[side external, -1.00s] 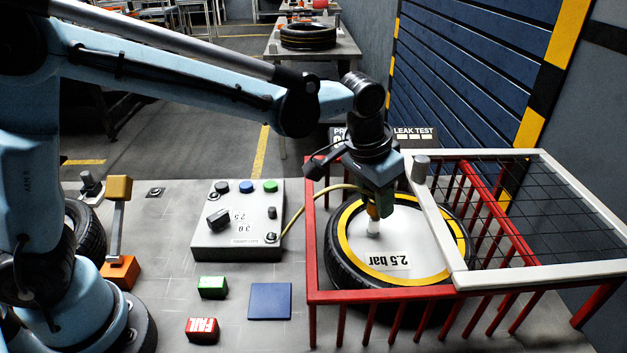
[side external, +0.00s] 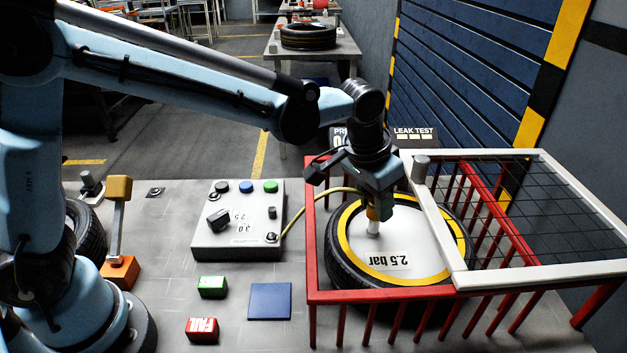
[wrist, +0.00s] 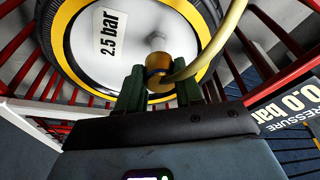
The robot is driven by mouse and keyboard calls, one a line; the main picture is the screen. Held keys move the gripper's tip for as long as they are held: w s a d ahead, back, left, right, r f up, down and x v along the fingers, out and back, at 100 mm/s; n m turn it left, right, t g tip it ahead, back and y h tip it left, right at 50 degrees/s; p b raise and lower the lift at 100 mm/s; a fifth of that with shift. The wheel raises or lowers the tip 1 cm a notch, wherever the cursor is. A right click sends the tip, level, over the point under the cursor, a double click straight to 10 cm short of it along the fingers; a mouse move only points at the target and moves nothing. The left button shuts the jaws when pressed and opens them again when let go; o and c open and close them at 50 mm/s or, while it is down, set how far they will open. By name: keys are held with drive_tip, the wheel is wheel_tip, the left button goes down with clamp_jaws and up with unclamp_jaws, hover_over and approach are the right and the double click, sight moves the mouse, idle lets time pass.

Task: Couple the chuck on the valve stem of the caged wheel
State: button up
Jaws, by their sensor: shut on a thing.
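The black-tyred wheel (side external: 345,262) lies flat inside the red cage, with a yellow ring and a "2.5 bar" label on its pale disc. The pale valve stem (side external: 373,229) stands up from the disc; it also shows in the wrist view (wrist: 157,43). My gripper (side external: 379,209) is above the stem, shut on the brass chuck (wrist: 159,66), with its yellow hose leading away. The chuck is in line with the stem and very close to it. I cannot tell whether it is seated on it. The fingers hide part of the chuck.
The red cage rail (side external: 380,296) surrounds the wheel, and its white-framed mesh lid (side external: 545,267) sits to the right, leaving the wheel's left part uncovered. A grey control box (side external: 237,240) stands left of the cage. The pressure display (wrist: 285,103) reads 0.0 bar.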

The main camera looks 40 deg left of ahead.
drive_tip(key=shift+f, duration=1.4)
drive_tip(key=o, duration=1.2)
drive_tip(key=shift+r, duration=0.1)
drive_tip(key=d+v, duration=0.1)
drive_tip(key=v, duration=1)
drive_tip(key=s+a+f+n+t, duration=0.1)
drive_tip(key=s+a, duration=0.3)
drive_tip(key=a, duration=0.1)
drive_tip(key=s+a+f+n+t, duration=0.1)
drive_tip(key=s+a+f, duration=0.1)
drive_tip(key=s+a, duration=0.2)
drive_tip(key=s+a+f+n+t, duration=0.1)
drive_tip(key=s+a, duration=0.3)
drive_tip(key=a, duration=0.4)
drive_tip(key=shift+a+f+t+y, duration=0.2)
drive_tip(key=shift+f+t+y, duration=0.2)
drive_tip(key=shift+t, duration=0.2)
